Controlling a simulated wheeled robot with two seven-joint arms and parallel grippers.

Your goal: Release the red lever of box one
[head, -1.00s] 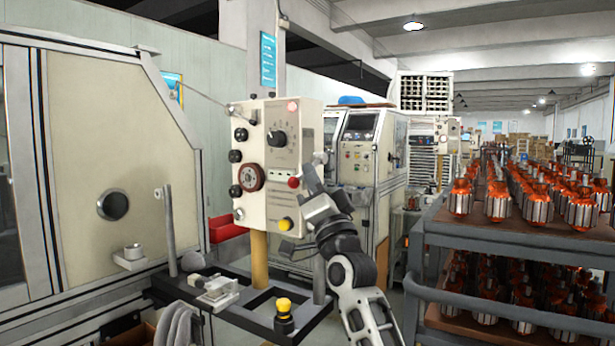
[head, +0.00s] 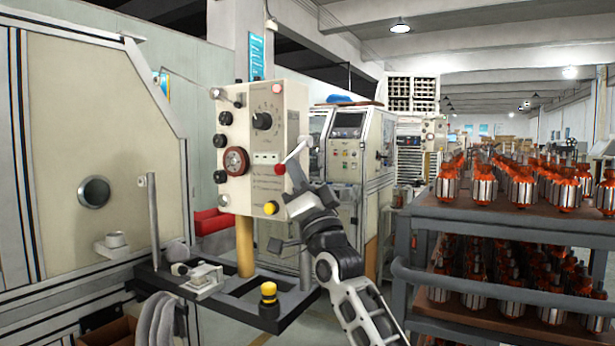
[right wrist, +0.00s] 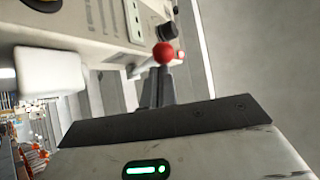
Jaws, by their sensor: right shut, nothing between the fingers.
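The control box (head: 292,125) is a cream panel with dials, black knobs and a yellow button, on a yellow post. The lever's red ball (head: 279,169) shows low on the panel's right side. It also shows in the right wrist view as a red ball (right wrist: 164,52) just beyond the fingertips. My right gripper (head: 296,170) is beside the panel's lower right edge, close to the ball. Its fingers (right wrist: 158,85) are together and empty; whether they touch the lever is unclear. My left gripper is not in view.
A black frame tray with a yellow-topped button (head: 268,289) and a small metal fixture (head: 198,278) is below the box. A rack (head: 480,228) of orange-and-silver armatures stands at right. A cream machine cabinet (head: 95,130) fills the left.

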